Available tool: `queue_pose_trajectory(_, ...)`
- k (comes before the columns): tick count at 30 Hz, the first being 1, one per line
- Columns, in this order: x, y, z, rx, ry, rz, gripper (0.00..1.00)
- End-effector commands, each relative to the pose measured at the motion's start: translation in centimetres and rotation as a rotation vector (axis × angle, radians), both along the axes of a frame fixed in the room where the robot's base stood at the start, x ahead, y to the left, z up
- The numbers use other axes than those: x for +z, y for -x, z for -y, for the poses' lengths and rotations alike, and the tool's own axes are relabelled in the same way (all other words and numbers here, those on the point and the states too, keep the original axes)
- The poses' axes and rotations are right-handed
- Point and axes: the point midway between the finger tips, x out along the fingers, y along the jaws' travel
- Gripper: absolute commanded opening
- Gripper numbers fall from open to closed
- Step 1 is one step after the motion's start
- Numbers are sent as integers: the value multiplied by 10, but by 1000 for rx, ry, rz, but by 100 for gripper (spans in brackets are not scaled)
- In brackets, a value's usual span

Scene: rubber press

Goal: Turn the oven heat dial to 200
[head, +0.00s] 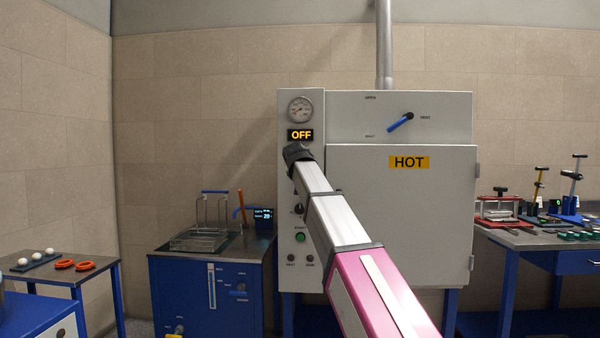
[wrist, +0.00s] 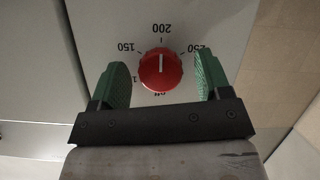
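The red oven heat dial (wrist: 160,70) is in the middle of the wrist view, on a pale panel. Its white line points up at the printed 200 mark (wrist: 161,29). The 150 mark is to the left and 250 is partly hidden behind the right finger. My gripper (wrist: 163,80) is open, with one green finger on each side of the dial and a visible gap on both sides. In the head view my arm reaches to the left panel of the oven (head: 400,230) and hides the dial. The oven display (head: 300,135) reads OFF.
A round gauge (head: 300,109) is above the display. A green button (head: 300,238) and small knobs are lower on the panel. A blue-handled lever (head: 401,122) is on the upper right. A blue bath cabinet (head: 185,285) stands left, a workbench (head: 530,240) right.

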Motion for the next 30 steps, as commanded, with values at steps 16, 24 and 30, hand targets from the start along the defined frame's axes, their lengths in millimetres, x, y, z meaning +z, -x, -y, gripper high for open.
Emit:
queue_pose_trajectory(16,17,42,-2,1,0,4,71)
queue_pose_trajectory(24,34,84,-4,1,0,3,71)
queue_pose_trajectory(30,40,99,-5,0,0,2,71)
